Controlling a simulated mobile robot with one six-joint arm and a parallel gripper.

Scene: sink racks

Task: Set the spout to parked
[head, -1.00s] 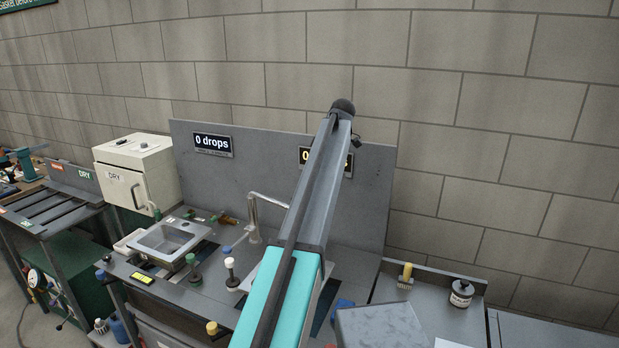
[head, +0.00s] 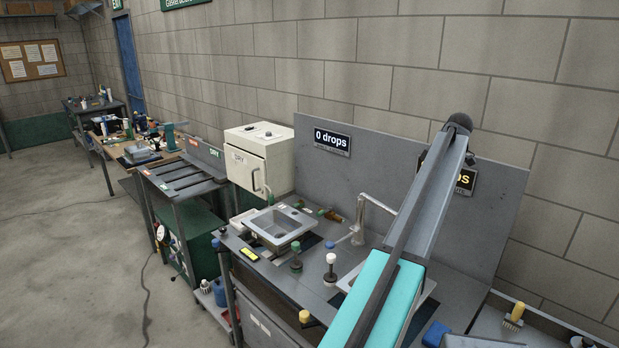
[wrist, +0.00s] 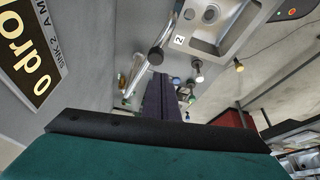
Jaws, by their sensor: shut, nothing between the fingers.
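In the wrist view, a pale metal spout (wrist: 163,33) with a dark round end lies beyond my fingertips, beside a sink (wrist: 212,30) near a "2" label. I cannot tell whether it touches my fingers. My gripper (wrist: 160,80) is shut and empty, pointing at the bench fittings; in the head view it is hidden behind my arm.
A grey backboard (head: 320,180) carries a "0 drops" sign (head: 332,141). A white DRY cabinet (head: 258,160) stands left of the sink. Several small knobs and bottles, including a white-topped one (head: 331,262), stand on the bench front. The floor at left is open.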

